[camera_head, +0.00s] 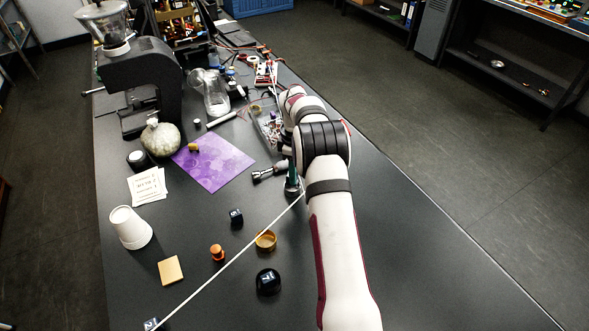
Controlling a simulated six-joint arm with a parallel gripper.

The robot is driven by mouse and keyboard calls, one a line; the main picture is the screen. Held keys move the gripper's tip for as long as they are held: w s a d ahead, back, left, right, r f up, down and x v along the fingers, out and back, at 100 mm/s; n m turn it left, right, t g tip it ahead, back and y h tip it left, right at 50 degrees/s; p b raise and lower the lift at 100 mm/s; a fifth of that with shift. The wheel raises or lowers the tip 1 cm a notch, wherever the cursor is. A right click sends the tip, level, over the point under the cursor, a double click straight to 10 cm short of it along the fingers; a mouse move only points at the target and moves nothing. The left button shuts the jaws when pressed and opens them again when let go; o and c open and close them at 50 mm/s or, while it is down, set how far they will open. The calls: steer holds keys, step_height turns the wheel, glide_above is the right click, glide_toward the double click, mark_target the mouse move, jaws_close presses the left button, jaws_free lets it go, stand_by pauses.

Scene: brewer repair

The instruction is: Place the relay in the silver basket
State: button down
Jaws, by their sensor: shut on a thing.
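My gripper (286,146) is at the far end of my arm, mostly hidden by my wrist and elbow, near the right side of the silver basket. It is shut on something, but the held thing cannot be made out. The silver basket (264,122) is on the table beyond the purple sheet, partly covered by my arm, with small mixed parts in it. I cannot pick out the relay with certainty.
A green-and-dark upright item (292,182) stands just left of my elbow. A metal tool (269,171) lies beside it. A white cord (232,260) crosses the table.

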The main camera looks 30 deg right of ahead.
steer(key=c, duration=0.6)
jaws_free()
step_height(320, 180, up, 7)
steer(key=shift+r, duration=0.1)
